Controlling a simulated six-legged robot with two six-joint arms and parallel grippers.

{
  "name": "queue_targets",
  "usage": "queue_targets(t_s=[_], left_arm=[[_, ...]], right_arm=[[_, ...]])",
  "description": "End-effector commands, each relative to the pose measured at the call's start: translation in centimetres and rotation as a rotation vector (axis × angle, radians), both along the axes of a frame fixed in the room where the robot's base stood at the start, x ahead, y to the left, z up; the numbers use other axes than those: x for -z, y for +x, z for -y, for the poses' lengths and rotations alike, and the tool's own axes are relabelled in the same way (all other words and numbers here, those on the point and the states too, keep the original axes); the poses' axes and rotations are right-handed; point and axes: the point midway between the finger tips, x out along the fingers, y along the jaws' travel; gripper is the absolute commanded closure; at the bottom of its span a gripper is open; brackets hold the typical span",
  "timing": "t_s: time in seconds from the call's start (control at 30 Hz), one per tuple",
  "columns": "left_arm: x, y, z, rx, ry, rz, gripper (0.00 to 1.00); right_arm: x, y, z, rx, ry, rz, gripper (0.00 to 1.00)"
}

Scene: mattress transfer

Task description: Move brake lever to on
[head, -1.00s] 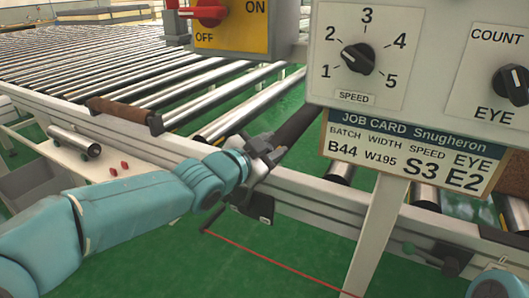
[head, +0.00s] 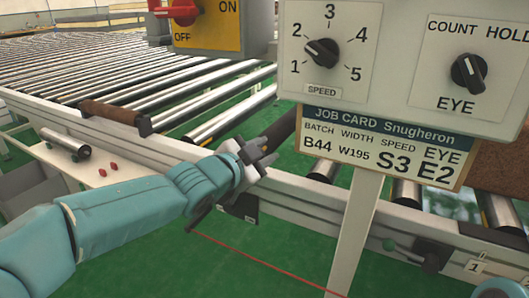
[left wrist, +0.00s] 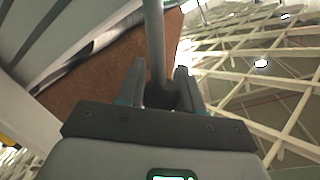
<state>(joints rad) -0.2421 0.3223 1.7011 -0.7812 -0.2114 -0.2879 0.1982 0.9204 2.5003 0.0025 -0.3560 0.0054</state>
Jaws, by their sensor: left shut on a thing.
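My left gripper (head: 258,157) is beside the conveyor's front rail, above a small black plate (head: 240,208) with pale labels. In the left wrist view its two fingers (left wrist: 160,85) are shut on a grey rod (left wrist: 153,40), which appears to be the brake lever. The rod runs up between the fingers; its held part is dark and partly hidden. In the head view the gripper hides most of the lever, so its setting cannot be read. My right gripper is not in view; only a bit of teal arm shows at the bottom right.
A post carries a panel with a speed knob (head: 321,52), a count/eye/hold knob (head: 468,71) and a job card (head: 385,147). A red OFF/ON switch (head: 183,12) is at the top. Green floor is open below.

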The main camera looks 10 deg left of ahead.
Motion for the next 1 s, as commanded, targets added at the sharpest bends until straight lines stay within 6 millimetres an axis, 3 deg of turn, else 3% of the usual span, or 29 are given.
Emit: queue_targets(t_s=[0.13, 0.17, 0.2, 0.5, 0.63, 1.0], left_arm=[[0.3, -0.1, 0.4, 0.008, 0.004, -0.004, 1.00], [0.3, -0.1, 0.4, 0.009, 0.004, -0.004, 0.55], [0.3, -0.1, 0.5, 0.008, 0.003, -0.004, 0.42], [0.2, -0.2, 0.4, 0.005, 0.002, -0.003, 0.40], [-0.2, -1.1, 0.0, 0.003, 0.000, -0.001, 0.40], [-1.9, -9.2, -4.3, 0.001, 0.002, -0.001, 0.40]], right_arm=[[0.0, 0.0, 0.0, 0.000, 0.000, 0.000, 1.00], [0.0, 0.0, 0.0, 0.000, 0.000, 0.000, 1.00], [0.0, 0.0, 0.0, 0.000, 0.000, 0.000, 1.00], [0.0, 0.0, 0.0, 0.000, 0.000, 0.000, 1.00], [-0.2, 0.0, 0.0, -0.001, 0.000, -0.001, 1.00], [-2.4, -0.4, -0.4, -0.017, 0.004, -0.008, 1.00]])
